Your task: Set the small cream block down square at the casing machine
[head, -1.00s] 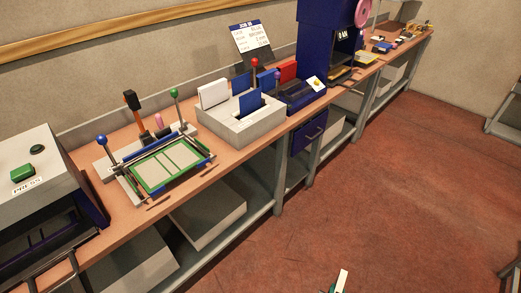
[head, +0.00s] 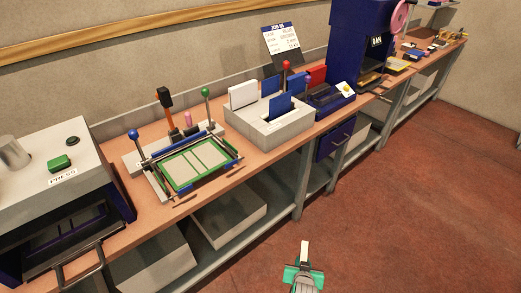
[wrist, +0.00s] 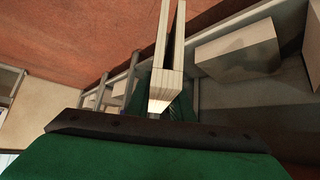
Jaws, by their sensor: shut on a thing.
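My gripper (head: 303,273) is at the bottom of the head view, over the floor in front of the bench. It is shut on a small cream block (head: 305,249), which stands up from it. In the wrist view the cream block (wrist: 160,88) shows its lined page edges and sticks out beyond the dark bar and green part of my gripper. A low bench fixture (head: 151,181), which looks like the casing machine, has blue and green knobs and holds an open green-edged case with two pale panels (head: 193,163). The block is well apart from it.
A grey and dark blue press (head: 62,177) stands left of the fixture. A pale rack (head: 270,132) with white, blue and red upright pieces stands to its right, with a job sheet (head: 281,38) behind. A tall blue machine (head: 352,35) is farther along. The floor (head: 400,220) is clear.

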